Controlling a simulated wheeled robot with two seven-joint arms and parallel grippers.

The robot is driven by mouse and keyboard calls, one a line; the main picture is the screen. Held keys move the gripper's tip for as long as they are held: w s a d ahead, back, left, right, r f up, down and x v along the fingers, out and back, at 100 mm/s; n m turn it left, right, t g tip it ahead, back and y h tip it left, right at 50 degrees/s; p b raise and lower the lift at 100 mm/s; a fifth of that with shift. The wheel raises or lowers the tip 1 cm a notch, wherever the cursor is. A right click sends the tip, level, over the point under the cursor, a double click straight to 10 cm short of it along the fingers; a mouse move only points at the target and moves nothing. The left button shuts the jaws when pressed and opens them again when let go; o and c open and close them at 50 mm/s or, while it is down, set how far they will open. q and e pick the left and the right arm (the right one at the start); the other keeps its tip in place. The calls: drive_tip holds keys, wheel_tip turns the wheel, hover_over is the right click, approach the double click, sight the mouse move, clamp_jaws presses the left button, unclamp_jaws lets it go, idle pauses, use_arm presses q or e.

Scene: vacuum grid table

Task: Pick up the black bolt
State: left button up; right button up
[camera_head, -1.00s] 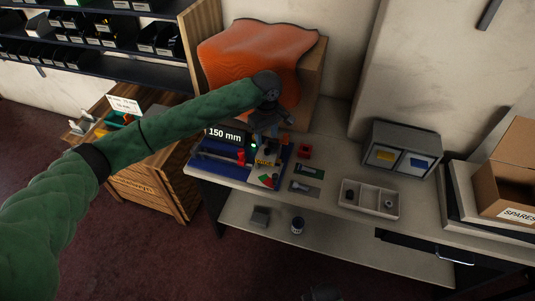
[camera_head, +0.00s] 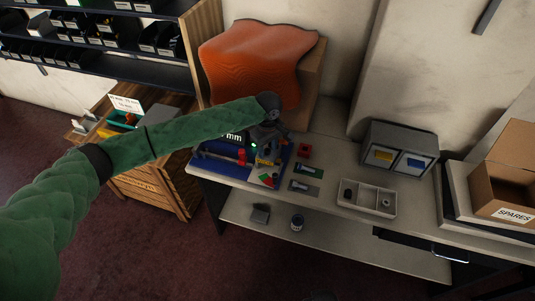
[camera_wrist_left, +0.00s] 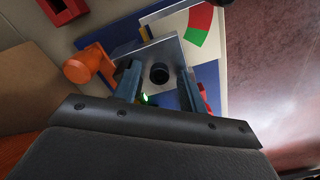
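The black bolt (camera_wrist_left: 159,73) shows in the left wrist view as a small dark round head on a silver-grey block (camera_wrist_left: 158,52). My left gripper (camera_wrist_left: 158,88) is open above it, one finger on each side, with gaps between the fingers and the head. I cannot tell how close the fingertips are to the block. In the head view my left gripper (camera_head: 266,146) points down over the blue fixture (camera_head: 222,168) and hides the bolt. My right gripper is not in view.
An orange knob (camera_wrist_left: 84,66) and a red block (camera_wrist_left: 62,8) are near the left finger. In the head view, a white divided tray (camera_head: 366,198) and a grey bin unit (camera_head: 398,148) stand to the right. A display sign is partly behind my arm.

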use_arm(q)
clamp_jaws()
drive_tip(key=shift+r, duration=0.15)
